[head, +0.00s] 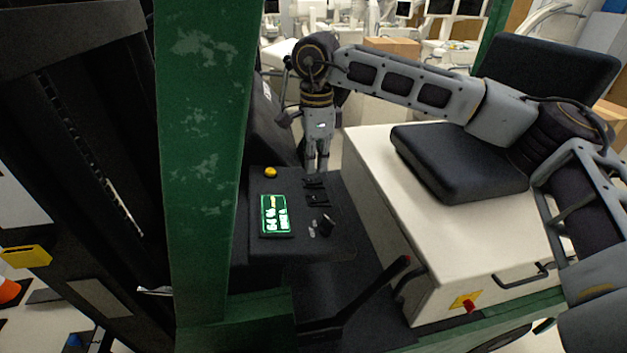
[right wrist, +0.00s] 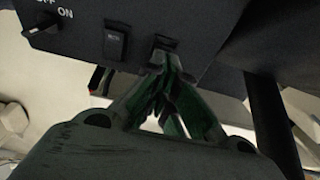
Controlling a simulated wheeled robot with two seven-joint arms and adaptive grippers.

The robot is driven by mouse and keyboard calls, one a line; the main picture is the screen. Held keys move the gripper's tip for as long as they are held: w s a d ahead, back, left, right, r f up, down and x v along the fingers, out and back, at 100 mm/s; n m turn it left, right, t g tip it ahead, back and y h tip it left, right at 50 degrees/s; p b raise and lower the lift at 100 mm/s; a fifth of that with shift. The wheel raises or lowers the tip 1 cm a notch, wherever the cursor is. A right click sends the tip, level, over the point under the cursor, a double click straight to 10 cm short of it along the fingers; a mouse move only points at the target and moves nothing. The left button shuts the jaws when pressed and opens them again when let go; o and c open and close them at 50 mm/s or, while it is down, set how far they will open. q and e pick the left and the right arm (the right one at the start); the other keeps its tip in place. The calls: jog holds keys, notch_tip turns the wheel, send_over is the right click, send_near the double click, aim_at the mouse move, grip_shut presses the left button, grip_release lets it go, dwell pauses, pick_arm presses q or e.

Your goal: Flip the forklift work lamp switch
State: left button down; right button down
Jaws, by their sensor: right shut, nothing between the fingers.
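The forklift's dark control panel (head: 270,250) carries small black switches (head: 317,200) at its right side in the head view. My right gripper (head: 318,168) points down at the panel's far right edge, by the upper switch. In the right wrist view, its fingers (right wrist: 168,62) are shut and empty, with the tips at or very close to a black rocker switch (right wrist: 165,43), which they partly cover. Another rocker switch (right wrist: 115,42) with a small marking sits left of it. I cannot read which is the work lamp switch, nor tell contact for sure. My left gripper is out of view.
A lit green display (head: 275,214) and a yellow button (head: 271,172) sit on the panel. A knob (right wrist: 42,25) marked OFF and ON is at the wrist view's left. A green post (head: 205,150) stands left; a black seat (head: 455,165) on a white housing (head: 375,165) stands right.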

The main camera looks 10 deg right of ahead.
aim_at(316, 180)
jog(key=shift+f+b, duration=1)
jog(key=shift+f, duration=0.4)
dwell(1.6)
jog(key=shift+r, duration=0.15)
jog(key=shift+r+p, duration=1.85)
jog(key=shift+r, duration=1.6)
jog(key=shift+f, duration=0.1)
